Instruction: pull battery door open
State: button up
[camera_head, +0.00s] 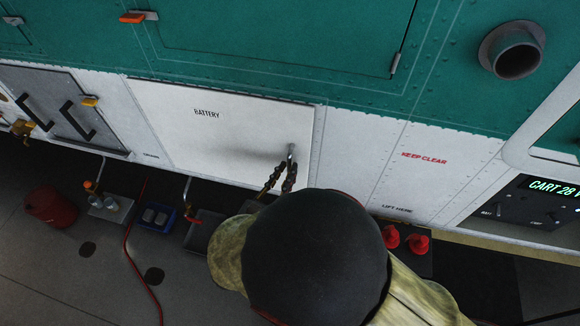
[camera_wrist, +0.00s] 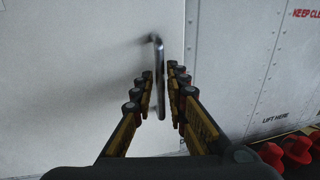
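The battery door (camera_head: 222,135) is a white panel marked BATTERY in the lower fuselage side. It looks flush with the skin around it. Its metal handle (camera_head: 291,152) stands upright near the right edge. In the wrist view the handle (camera_wrist: 159,75) runs vertically between the fingertips. My gripper (camera_head: 282,174) is at the handle's lower part, one finger on each side. In the wrist view my gripper (camera_wrist: 161,76) shows a narrow gap between its fingers, wider than the handle. Contact with the handle cannot be made out. My arm hides the floor below in the head view.
A grey panel (camera_head: 62,105) with two black handles is left of the door. A red container (camera_head: 52,206), a blue bin (camera_head: 157,217) and a red hose (camera_head: 128,250) are on the floor at left. Red items (camera_head: 405,239) stand at right, near a cart display (camera_head: 540,205).

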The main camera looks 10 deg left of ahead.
jog(key=shift+x, duration=1.2)
jog(key=shift+c, duration=0.8)
grip_shut()
jog(key=shift+s, duration=0.15)
